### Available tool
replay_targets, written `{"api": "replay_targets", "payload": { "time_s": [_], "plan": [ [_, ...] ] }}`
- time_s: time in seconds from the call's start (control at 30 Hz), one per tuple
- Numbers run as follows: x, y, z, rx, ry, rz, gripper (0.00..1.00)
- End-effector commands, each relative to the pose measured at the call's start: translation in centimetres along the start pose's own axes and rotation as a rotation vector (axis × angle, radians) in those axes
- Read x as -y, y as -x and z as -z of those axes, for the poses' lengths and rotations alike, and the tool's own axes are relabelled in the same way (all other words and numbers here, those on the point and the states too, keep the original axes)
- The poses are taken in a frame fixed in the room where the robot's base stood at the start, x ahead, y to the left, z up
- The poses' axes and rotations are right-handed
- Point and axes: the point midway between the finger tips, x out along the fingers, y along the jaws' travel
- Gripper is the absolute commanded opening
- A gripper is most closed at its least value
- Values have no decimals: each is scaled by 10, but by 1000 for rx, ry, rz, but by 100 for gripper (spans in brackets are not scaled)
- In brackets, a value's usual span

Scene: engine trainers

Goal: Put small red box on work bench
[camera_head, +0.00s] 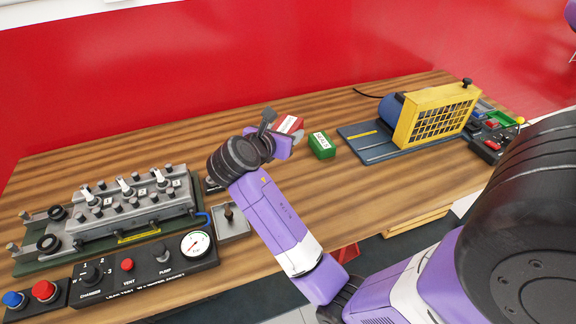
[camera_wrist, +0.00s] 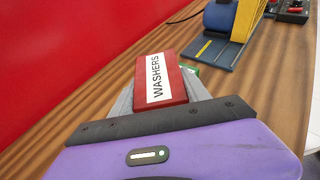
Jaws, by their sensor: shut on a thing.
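The small red box (camera_head: 289,124) has a white label and shows just beyond my gripper (camera_head: 283,131) over the work bench (camera_head: 310,185). In the wrist view the red box (camera_wrist: 174,82) reads "WASHERS" and sits between the two grey fingers of my gripper (camera_wrist: 165,92), which are shut on it. The wood-grained bench top (camera_wrist: 100,95) lies beneath and around it. I cannot tell whether the box touches the bench top. The gripper hides the box's near end.
A small green box (camera_head: 321,145) stands just right of the red box. A yellow-caged machine (camera_head: 436,115) is at the right. A cylinder-head trainer (camera_head: 130,205) and a control panel (camera_head: 145,268) fill the left. The back left of the bench is clear, below a red wall (camera_head: 200,70).

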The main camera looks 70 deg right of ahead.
Motion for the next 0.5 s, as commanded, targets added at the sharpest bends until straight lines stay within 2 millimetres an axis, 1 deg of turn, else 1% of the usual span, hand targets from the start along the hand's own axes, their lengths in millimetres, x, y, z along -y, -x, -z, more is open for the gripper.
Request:
{"api": "replay_targets", "payload": {
  "time_s": [0.03,0.3,0.4,0.5],
  "plan": [
    [1,-6,14,-1,6,1,10],
    [1,-31,73,-1,4,1,10],
    [0,-38,90,0,3,1,10],
    [0,-42,101,1,1,0,10]
  ]
}}
